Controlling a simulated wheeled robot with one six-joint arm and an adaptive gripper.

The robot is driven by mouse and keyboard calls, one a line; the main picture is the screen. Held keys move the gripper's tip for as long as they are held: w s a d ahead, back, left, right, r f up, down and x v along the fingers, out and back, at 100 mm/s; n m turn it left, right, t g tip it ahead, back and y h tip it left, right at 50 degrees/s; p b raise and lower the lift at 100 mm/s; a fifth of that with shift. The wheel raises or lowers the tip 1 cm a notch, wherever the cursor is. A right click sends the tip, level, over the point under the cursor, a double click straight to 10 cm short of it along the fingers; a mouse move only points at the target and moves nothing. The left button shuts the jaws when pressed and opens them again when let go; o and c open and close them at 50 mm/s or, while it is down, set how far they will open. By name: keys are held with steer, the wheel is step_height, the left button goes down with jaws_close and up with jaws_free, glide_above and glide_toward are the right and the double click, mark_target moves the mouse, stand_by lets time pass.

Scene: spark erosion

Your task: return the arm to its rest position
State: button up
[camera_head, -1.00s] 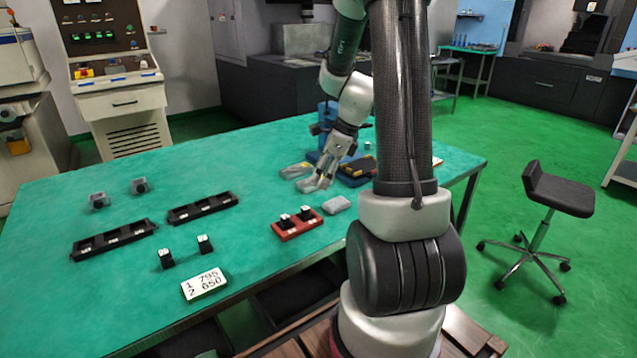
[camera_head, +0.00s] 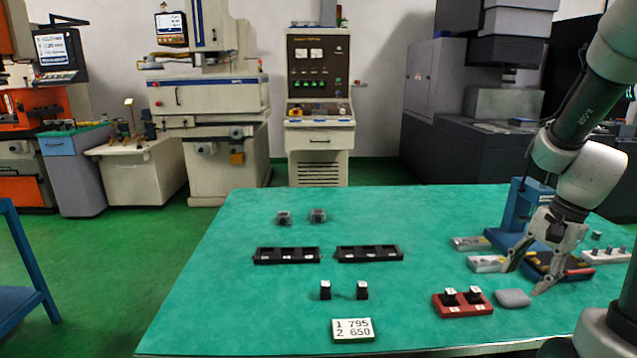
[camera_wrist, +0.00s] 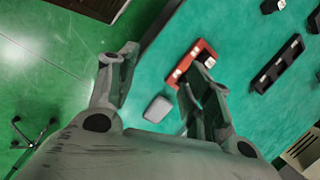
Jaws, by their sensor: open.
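My gripper (camera_head: 527,278) hangs at the right of the green table (camera_head: 240,290) in the head view, its fingers pointing down and spread apart. In the wrist view my gripper (camera_wrist: 165,85) is open, with nothing between its fingers. Below it lie a grey rounded block (camera_wrist: 158,108) and a red holder (camera_wrist: 186,65). In the head view the grey block (camera_head: 513,298) is just right of the red holder (camera_head: 463,309), which bears two black pieces. My arm rises at the right edge, and its upper part is cut off.
Two black trays (camera_head: 286,255) (camera_head: 369,253) stand mid-table. Two small black pieces (camera_head: 325,290) (camera_head: 362,290) and a number card (camera_head: 352,330) lie in front. Behind my gripper is a blue fixture (camera_head: 519,215). A light strip with pegs (camera_head: 606,257) lies right. The table's left part is largely clear.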

steer(key=s+a+r+n+t+h, duration=0.1)
steer(key=s+a+r+n+t, duration=0.1)
steer(key=s+r+n, duration=0.3)
steer(key=s+a+r+n+t+h, duration=0.1)
steer(key=s+a+r+n+t, duration=0.1)
steer(key=s+a+r+n, duration=0.2)
step_height(320, 180, up, 5)
steer(key=s+n, duration=0.2)
steer(key=n, duration=0.2)
steer(key=shift+a+h, duration=0.4)
